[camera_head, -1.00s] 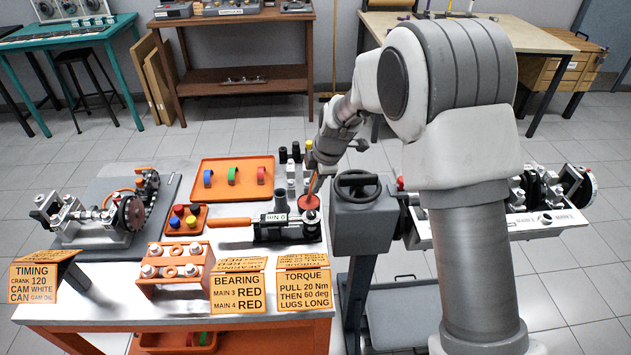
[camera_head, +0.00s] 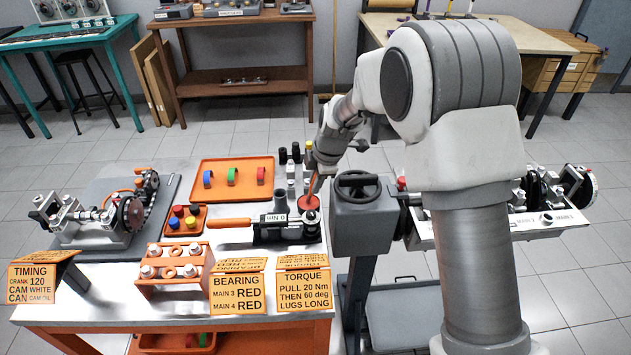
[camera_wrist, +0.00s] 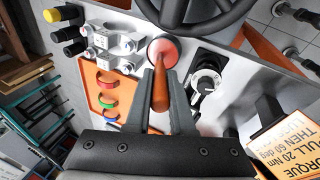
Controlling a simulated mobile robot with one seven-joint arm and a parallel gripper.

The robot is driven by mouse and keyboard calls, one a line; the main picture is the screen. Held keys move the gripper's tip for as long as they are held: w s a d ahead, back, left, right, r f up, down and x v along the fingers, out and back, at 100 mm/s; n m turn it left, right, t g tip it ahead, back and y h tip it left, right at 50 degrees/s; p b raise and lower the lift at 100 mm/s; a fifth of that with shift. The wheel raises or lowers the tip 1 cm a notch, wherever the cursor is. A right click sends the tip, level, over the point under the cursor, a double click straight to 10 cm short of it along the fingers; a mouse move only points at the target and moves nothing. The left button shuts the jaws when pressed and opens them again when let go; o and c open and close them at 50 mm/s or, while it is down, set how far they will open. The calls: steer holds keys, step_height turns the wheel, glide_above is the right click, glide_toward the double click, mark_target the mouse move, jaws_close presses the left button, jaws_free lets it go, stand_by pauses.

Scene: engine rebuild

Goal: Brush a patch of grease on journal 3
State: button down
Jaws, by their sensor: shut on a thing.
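My gripper (camera_head: 320,176) is shut on a brush with an orange-brown handle (camera_wrist: 160,92). The brush points down at a round red tin (camera_head: 308,203) near the right edge of the workbench. In the wrist view the red tin (camera_wrist: 163,51) lies right at the brush's far end. The bristles are hidden, so I cannot tell whether they touch what is inside. The engine block with the crankshaft (camera_head: 540,190) is on the stand at the right, partly hidden behind my arm. Its labels are too small to read surely, and I cannot pick out journal 3.
The grey stand head with a handwheel (camera_head: 358,187) stands right beside the tin. A torque wrench (camera_head: 285,228), an orange tray (camera_head: 198,166) with coloured shells, small metal caps (camera_wrist: 113,42) and dark-capped bottles (camera_wrist: 65,30) lie around it. Upright cards line the bench front.

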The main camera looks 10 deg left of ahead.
steer(key=shift+r+p, duration=1.7)
steer(key=shift+r, duration=1.8)
